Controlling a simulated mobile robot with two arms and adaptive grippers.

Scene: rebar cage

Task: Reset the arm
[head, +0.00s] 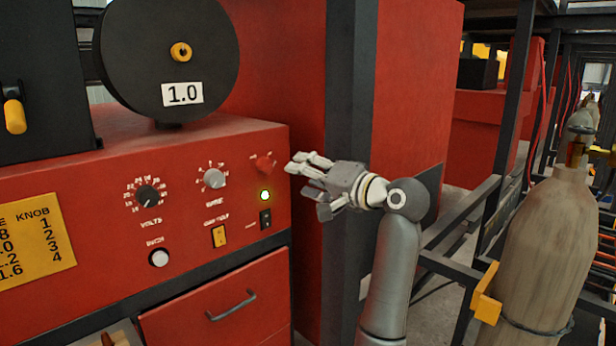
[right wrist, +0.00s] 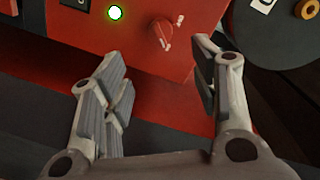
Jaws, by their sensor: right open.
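My right gripper (head: 304,180) is in front of the right end of the red welding machine's panel (head: 110,220). It is open and empty, with its fingers pointing left toward the panel. In the right wrist view its two fingers (right wrist: 165,88) are spread apart, with the red panel beyond them. A small red knob (head: 263,164) sits just left of the fingertips in the head view; it also shows between the fingers in the right wrist view (right wrist: 163,33). A green light (head: 265,195) glows below the knob. My left gripper is not in view.
A dark post (head: 350,120) stands close behind my right gripper. A wire spool marked 1.0 (head: 170,55) sits on the machine. A gas cylinder (head: 545,250) and dark metal racks (head: 470,215) stand to the right of my arm. A drawer (head: 220,305) is below the panel.

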